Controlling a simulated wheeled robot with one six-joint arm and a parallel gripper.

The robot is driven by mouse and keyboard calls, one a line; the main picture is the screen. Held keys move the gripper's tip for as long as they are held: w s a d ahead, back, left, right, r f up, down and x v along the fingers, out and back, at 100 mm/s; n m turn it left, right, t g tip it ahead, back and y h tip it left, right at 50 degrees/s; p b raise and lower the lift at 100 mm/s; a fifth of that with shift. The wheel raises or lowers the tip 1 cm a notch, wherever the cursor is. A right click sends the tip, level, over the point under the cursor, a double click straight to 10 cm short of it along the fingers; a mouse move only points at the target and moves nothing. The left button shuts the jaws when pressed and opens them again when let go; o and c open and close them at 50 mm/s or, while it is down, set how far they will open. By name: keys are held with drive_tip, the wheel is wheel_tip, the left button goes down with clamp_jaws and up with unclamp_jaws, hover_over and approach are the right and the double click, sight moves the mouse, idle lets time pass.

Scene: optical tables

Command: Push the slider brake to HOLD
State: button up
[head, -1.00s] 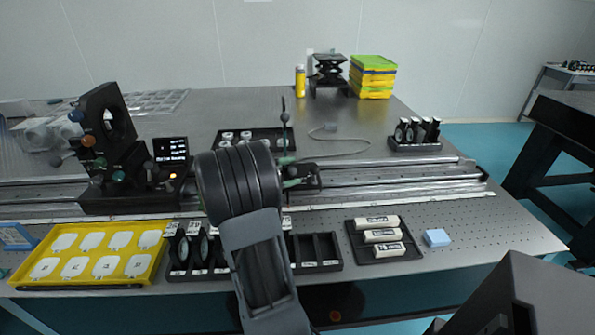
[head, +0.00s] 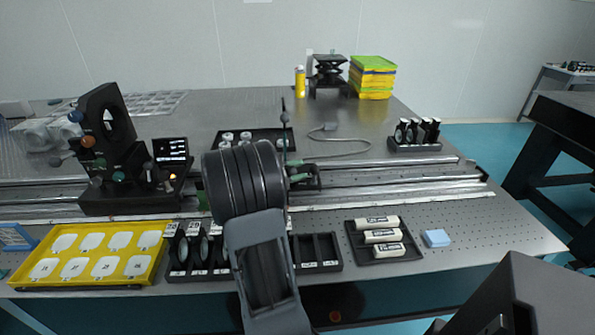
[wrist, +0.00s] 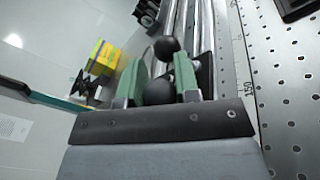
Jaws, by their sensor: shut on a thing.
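My gripper (wrist: 161,70) has green fingers on either side of a black ball knob (wrist: 159,91) in the wrist view and is shut on it. A second black ball (wrist: 166,47) shows just beyond, near the fingertips. In the head view my arm hides most of the gripper; a little green shows beside the dark slider carriage (head: 309,180) on the rail. I cannot make out a HOLD mark or the brake's position.
The long metal rail (head: 400,181) runs across the table. In front lie a yellow tray (head: 84,284), a black slotted rack (head: 318,267), a black tray of white cylinders (head: 408,256) and a blue block (head: 437,238). A black mount with a screen (head: 170,151) stands left.

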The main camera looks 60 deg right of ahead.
drive_tip(key=shift+c, duration=0.9)
drive_tip(key=shift+r+p, duration=0.15)
drive_tip(key=shift+p, duration=0.25)
drive_tip(key=shift+w+d+r+n+p, duration=0.25)
drive_tip(key=shift+n+p, duration=0.35)
drive_tip(key=shift+p, duration=0.5)
drive_tip(key=n+p, duration=0.1)
drive_tip(key=p, duration=0.1)
drive_tip(key=n+y+p, duration=0.1)
drive_tip(key=p, duration=0.1)
drive_tip(key=shift+w+d+r, duration=0.2)
drive_tip(key=shift+d+r, duration=0.05)
drive_tip(key=shift+d, duration=0.1)
drive_tip(key=n+p, duration=0.1)
drive_tip(key=p, duration=0.1)
drive_tip(key=d+n+p, duration=0.1)
drive_tip(key=p, duration=0.1)
drive_tip(key=shift+w+f+n+t+y+p, duration=0.15)
drive_tip(key=shift+w+n+t+y+p, duration=0.15)
drive_tip(key=shift+w+n+p, duration=0.1)
drive_tip(key=shift+w+d+f+n+y+p, duration=0.3)
drive_tip(key=shift+d+n+p, duration=0.2)
drive_tip(key=shift+n+p, duration=0.65)
drive_tip(key=shift+f, duration=0.1)
